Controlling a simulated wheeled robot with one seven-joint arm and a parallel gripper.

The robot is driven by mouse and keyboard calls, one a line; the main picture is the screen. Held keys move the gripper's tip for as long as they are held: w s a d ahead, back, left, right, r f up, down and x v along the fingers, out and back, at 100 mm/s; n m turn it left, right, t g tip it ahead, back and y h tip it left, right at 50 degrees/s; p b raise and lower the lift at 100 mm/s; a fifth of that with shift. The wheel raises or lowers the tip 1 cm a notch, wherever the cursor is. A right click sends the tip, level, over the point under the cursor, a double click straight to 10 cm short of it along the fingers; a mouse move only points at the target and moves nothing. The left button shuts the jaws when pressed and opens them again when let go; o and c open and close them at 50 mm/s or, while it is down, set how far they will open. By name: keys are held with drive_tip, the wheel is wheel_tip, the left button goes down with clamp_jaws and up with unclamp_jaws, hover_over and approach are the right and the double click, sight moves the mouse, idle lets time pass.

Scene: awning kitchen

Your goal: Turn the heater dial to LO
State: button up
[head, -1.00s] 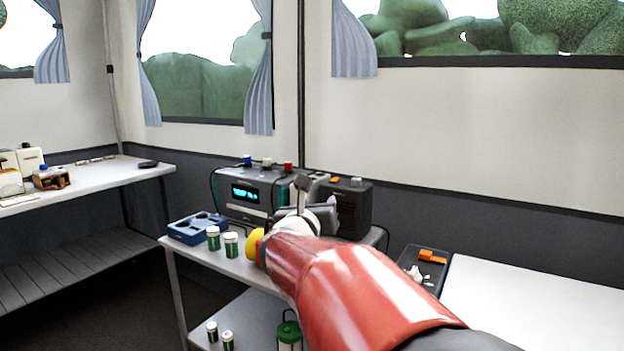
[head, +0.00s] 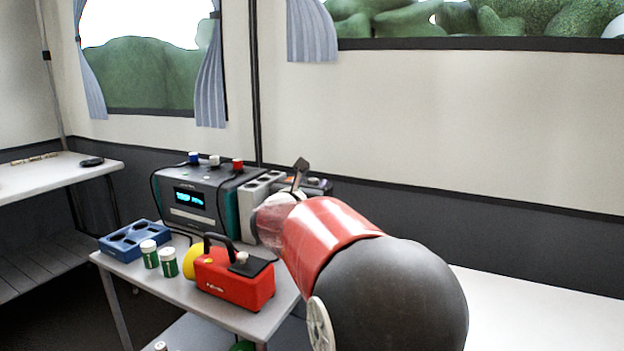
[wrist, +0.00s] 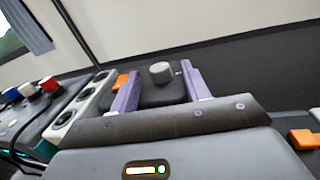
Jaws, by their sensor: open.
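The heater is a dark box (wrist: 150,94) with a grey round dial (wrist: 161,72) and an orange switch (wrist: 121,80) on its top. In the wrist view the dial has a small light mark at its right side. My gripper (wrist: 158,77) is open, with the dial showing between its two purple fingers, nearer the right one. I see no contact with the dial, and its height below the fingertips is hard to tell. In the head view my arm and gripper (head: 299,176) hide most of the heater (head: 320,188). No LO lettering is readable.
A grey-teal powered unit (head: 190,202) with coloured knobs stands left of the heater, beside a grey socketed block (head: 262,184). A red box with a handle (head: 236,282), green-white canisters (head: 168,262) and a blue tray (head: 132,238) sit in front. A white table (head: 540,310) lies right.

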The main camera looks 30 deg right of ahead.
drive_tip(key=shift+x, duration=1.05)
drive_tip(key=shift+c, duration=0.4)
drive_tip(key=c, duration=0.9)
